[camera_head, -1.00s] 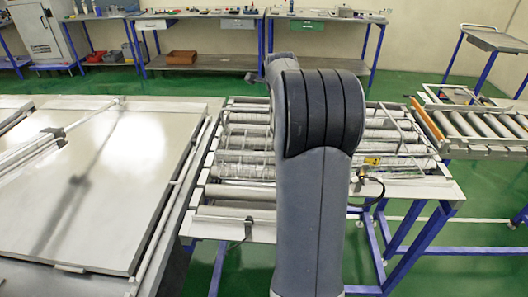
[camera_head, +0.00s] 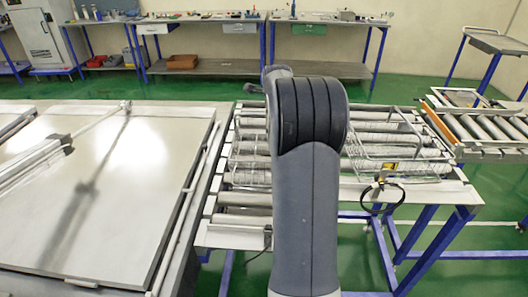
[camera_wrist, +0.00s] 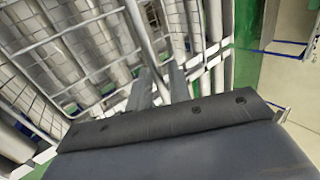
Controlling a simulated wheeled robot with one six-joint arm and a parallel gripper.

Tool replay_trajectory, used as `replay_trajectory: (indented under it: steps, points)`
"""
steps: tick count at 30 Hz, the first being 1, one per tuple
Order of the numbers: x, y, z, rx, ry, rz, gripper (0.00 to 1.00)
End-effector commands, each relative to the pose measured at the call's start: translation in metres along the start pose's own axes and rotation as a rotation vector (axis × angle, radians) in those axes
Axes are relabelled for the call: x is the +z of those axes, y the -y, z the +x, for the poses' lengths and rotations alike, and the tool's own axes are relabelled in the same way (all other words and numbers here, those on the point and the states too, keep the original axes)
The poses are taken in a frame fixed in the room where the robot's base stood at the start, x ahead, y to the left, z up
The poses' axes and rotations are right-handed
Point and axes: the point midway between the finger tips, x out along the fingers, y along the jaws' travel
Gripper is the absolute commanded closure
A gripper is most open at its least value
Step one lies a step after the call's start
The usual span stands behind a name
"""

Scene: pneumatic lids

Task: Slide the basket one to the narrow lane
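Two wire baskets rest on the roller table (camera_head: 232,227). The left basket (camera_head: 248,160) is partly hidden behind my arm in the head view. The right basket (camera_head: 405,155) stands just right of my arm. I cannot tell which one is basket one. In the wrist view, wire basket mesh (camera_wrist: 62,52) fills the left and top over the rollers. My gripper (camera_wrist: 161,72) shows two dark fingers apart, with a thin metal bar running through the gap between them. Contact with the bar is unclear.
A large pale-topped bench (camera_head: 100,200) stands left of the roller table. Another roller conveyor (camera_head: 470,125) with an orange edge lies at the right. A black cable (camera_head: 382,195) hangs at the table's front edge. Workbenches (camera_head: 270,68) line the back wall, with green floor between.

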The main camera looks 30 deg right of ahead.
Motion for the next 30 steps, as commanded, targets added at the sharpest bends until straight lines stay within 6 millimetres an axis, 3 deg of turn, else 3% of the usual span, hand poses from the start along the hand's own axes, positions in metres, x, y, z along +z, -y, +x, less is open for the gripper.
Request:
replay_trajectory:
  steps: [7, 17, 30]
  points:
    - [0.000, 0.000, 0.000, 0.000, 0.000, 0.000, 1.00]
    - [0.000, 0.000, -0.002, -0.005, 0.001, 0.001, 1.00]
    - [0.001, -0.024, -0.017, -0.005, 0.000, 0.001, 1.00]
